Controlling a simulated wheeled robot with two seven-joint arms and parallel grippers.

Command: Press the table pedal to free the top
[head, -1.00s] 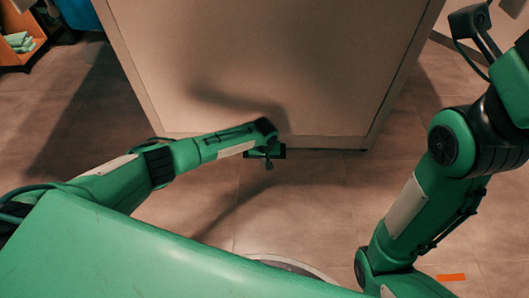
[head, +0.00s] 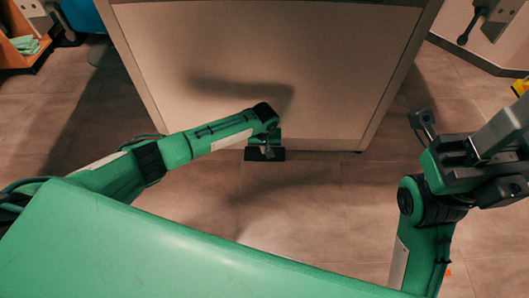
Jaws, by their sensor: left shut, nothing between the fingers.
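A black pedal (head: 264,155) sits low at the foot of a large pale cabinet-like table base (head: 240,60). My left arm reaches in from the left, and my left gripper (head: 267,152) points down right at the pedal. Its fingers are together with nothing between them. The gripper overlaps the pedal in the picture; I cannot tell whether it touches or presses it. My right gripper (head: 500,160) is at the right edge, raised and well away from the pedal, partly cut off; its fingers are not clear.
An orange shelf (head: 22,50) with folded green cloths stands at the top left. A yellow object (head: 520,87) shows at the right edge. Tiled floor (head: 320,200) is clear in front of and to the right of the base.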

